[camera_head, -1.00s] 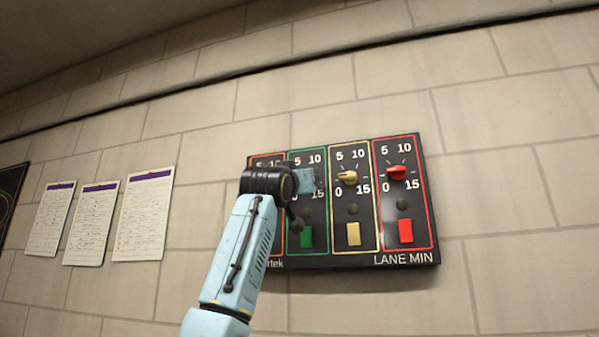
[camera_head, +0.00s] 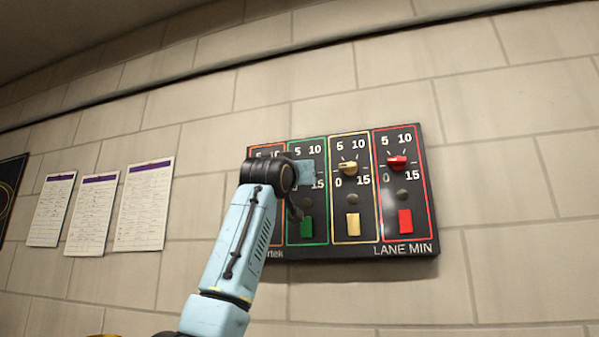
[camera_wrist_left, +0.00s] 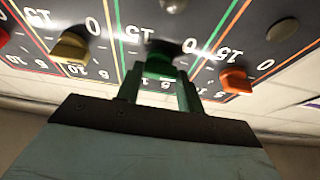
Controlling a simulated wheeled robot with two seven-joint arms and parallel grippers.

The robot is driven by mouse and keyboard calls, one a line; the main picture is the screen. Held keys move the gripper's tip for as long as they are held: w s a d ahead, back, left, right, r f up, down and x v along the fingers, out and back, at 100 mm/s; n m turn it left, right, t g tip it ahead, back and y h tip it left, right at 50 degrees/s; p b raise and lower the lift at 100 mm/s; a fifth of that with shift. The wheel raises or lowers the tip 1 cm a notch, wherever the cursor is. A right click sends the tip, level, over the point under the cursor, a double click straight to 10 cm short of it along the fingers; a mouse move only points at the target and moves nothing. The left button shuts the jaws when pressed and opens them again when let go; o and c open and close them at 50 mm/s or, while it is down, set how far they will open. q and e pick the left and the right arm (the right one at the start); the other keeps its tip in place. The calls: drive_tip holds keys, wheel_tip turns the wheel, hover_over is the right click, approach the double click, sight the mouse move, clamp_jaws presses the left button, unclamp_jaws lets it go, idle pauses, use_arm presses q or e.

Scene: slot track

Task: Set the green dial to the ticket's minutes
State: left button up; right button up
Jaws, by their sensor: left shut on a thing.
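The green dial (camera_wrist_left: 160,64) sits on the green-bordered strip of the black control panel (camera_head: 270,256). In the left wrist view, upside down, my left gripper (camera_wrist_left: 160,82) has one finger on each side of it and is shut on it. In the head view my left gripper (camera_head: 305,171) covers the dial, so its pointer cannot be read. The strip shows 10 and 15, with a green button (camera_head: 307,229) below. Several paper sheets, one of them a white sheet (camera_head: 144,208), hang on the wall at left; their writing is too small to read. My right gripper is not in view.
The yellow dial (camera_head: 347,169) and red dial (camera_head: 398,162) are to the right of my gripper, with their own buttons below. The orange dial (camera_wrist_left: 236,80) is close beside my gripper in the left wrist view. The wall right of the panel is bare.

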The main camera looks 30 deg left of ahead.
use_arm(q)
drive_tip(key=shift+m, duration=0.3)
drive_tip(key=shift+a+r+m+h, duration=0.1)
drive_tip(key=shift+m+h, duration=1.15)
drive_tip(key=shift+m, duration=0.95)
drive_tip(key=shift+a+r+m+h, duration=0.1)
drive_tip(key=shift+m+h, duration=1.15)
drive_tip(key=shift+m, duration=0.95)
drive_tip(key=o, duration=1)
drive_tip(key=shift+s, duration=0.1)
